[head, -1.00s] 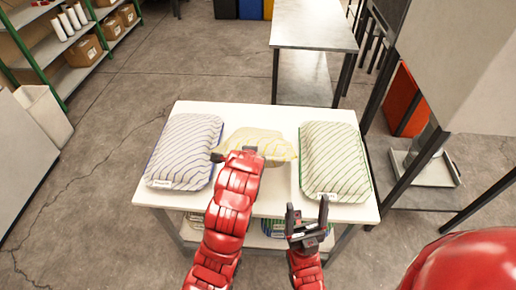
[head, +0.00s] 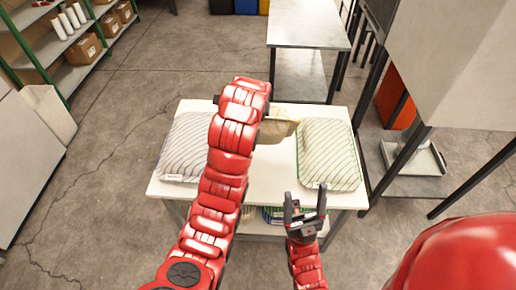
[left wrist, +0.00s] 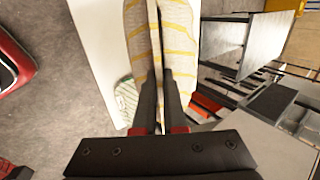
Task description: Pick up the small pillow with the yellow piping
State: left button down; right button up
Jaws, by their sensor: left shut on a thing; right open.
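The small pillow (head: 277,130) is cream with yellow stripes. In the head view its right part shows beyond my left arm, over the white table; the rest is hidden by the arm. In the left wrist view the pillow (left wrist: 178,45) is pinched and folded between the dark fingers of my left gripper (left wrist: 159,70). The left gripper's fingertips are hidden behind the arm in the head view. My right gripper (head: 306,202) is open and empty, in front of the table's near edge.
On the white table (head: 270,185), a blue-edged striped pillow (head: 182,152) lies left and a green-edged striped one (head: 327,155) lies right. A metal table (head: 310,35) stands behind. Shelving (head: 75,70) stands at the far left. Bare floor lies left of the table.

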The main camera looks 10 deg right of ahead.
pick_arm(q)
jog(key=p, duration=0.1)
jog(key=r+p, duration=0.1)
jog(key=p, duration=0.1)
jog(key=w+r+g+p, duration=0.1)
jog(key=shift+d+r, duration=0.2)
jog(key=shift+d, duration=0.15)
jog(key=shift+g, duration=0.3)
jog(key=shift+s+a+r+y, duration=0.2)
jog(key=shift+r+y, duration=0.1)
jog(key=shift+r, duration=0.25)
jog(key=shift+r+g, duration=0.3)
jog(key=shift+d+r, duration=0.1)
jog(key=shift+w+r+g, duration=0.2)
jog(key=shift+r+g, duration=0.15)
jog(key=shift+g, duration=0.05)
jog(key=shift+s+r+g, duration=0.25)
jog(key=shift+r+g, duration=0.15)
jog(key=shift+r, duration=0.4)
jog(key=shift+f, duration=0.1)
